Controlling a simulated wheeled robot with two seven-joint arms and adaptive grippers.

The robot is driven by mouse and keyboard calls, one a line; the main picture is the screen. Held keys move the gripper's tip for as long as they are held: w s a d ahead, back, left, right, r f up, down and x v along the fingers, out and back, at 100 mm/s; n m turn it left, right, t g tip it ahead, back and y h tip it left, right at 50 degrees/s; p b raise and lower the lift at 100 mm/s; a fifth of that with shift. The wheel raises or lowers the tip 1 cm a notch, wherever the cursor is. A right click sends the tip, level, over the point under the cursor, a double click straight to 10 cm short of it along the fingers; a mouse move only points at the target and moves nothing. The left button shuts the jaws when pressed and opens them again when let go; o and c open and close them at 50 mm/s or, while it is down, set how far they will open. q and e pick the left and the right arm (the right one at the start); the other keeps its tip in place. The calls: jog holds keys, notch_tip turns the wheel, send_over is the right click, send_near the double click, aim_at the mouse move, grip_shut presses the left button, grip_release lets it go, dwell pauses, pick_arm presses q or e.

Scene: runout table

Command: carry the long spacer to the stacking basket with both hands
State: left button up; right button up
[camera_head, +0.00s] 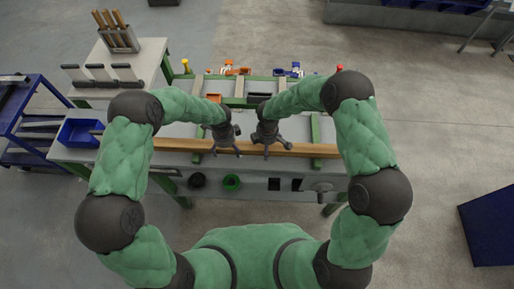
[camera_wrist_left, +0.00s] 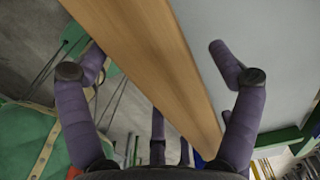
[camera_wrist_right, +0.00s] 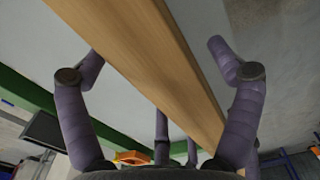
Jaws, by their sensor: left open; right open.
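The long spacer (camera_head: 303,149) is a long wooden bar lying crosswise along the near side of the runout table (camera_head: 180,130). My left gripper (camera_head: 226,145) is over the bar left of its middle, and my right gripper (camera_head: 268,146) is over it a short way to the right. Both are open. In the left wrist view the bar (camera_wrist_left: 150,50) passes between the spread fingers, and in the right wrist view the bar (camera_wrist_right: 140,50) does too. Contact cannot be told. A blue open bin (camera_head: 80,131) stands at the table's left end; I cannot tell whether it is the stacking basket.
A dark blue box (camera_head: 492,228) stands on the floor at the right. A grey stand with a tool holder (camera_head: 119,40) is at the back left, beside a blue rack (camera_head: 30,120). Small orange and blue items line the table's far edge.

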pick_arm(q)
jog(key=c, duration=1.8)
pick_arm(e)
jog(key=c, duration=1.8)
pick_arm(q)
jog(key=shift+r, duration=0.1)
jog(key=shift+w+r, duration=0.1)
jog(key=shift+r, duration=0.05)
pick_arm(e)
jog(key=shift+w+r, duration=0.1)
jog(key=shift+r, duration=0.15)
